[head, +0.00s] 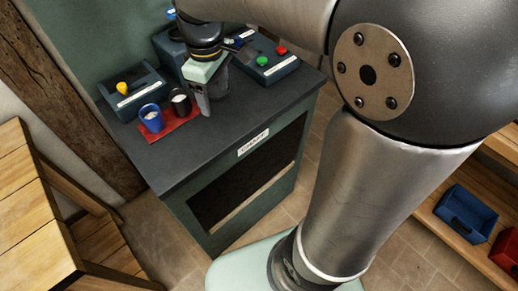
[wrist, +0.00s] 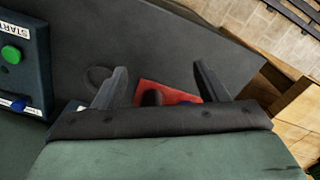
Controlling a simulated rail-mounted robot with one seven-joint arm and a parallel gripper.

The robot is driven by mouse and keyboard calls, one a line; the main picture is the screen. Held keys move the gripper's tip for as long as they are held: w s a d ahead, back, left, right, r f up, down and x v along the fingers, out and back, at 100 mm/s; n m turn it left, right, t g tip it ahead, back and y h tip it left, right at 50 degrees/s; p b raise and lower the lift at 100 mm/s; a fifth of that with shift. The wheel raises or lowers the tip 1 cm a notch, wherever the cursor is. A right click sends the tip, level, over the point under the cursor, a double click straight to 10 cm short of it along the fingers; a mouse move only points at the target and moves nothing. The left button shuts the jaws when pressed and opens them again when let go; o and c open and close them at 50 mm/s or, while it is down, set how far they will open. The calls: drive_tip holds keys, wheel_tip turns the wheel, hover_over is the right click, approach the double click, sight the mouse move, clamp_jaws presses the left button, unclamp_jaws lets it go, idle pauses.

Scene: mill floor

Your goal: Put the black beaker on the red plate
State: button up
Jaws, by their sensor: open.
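The black beaker (head: 181,104), with a pale inside, appears upright on the red plate (head: 176,132), on the dark counter. A blue beaker (head: 152,119) stands on the same plate to its left. My gripper (head: 210,100) points down, open, just right of the black beaker and seems apart from it. In the wrist view, my open gripper (wrist: 160,68) shows two spread fingers with the red plate (wrist: 171,87) beyond them. The black beaker (wrist: 152,97) shows partly there, its lower view cut off by the gripper body.
A control box with a yellow knob (head: 124,87) stands at the counter's left back. A box with green and red buttons (head: 266,62) stands right of my gripper. The counter front (head: 170,175) is clear. A wooden table (head: 35,215) is at left.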

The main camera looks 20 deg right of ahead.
drive_tip(key=s+d+f+m, duration=0.2)
drive_tip(key=s+f+m, duration=0.2)
drive_tip(key=s, duration=0.3)
drive_tip(key=s+d+f+m, duration=0.3)
drive_tip(key=s+m, duration=0.2)
drive_tip(key=s, duration=0.3)
drive_tip(key=shift+f, duration=0.4)
drive_tip(key=shift+d, duration=0.1)
idle(0.6)
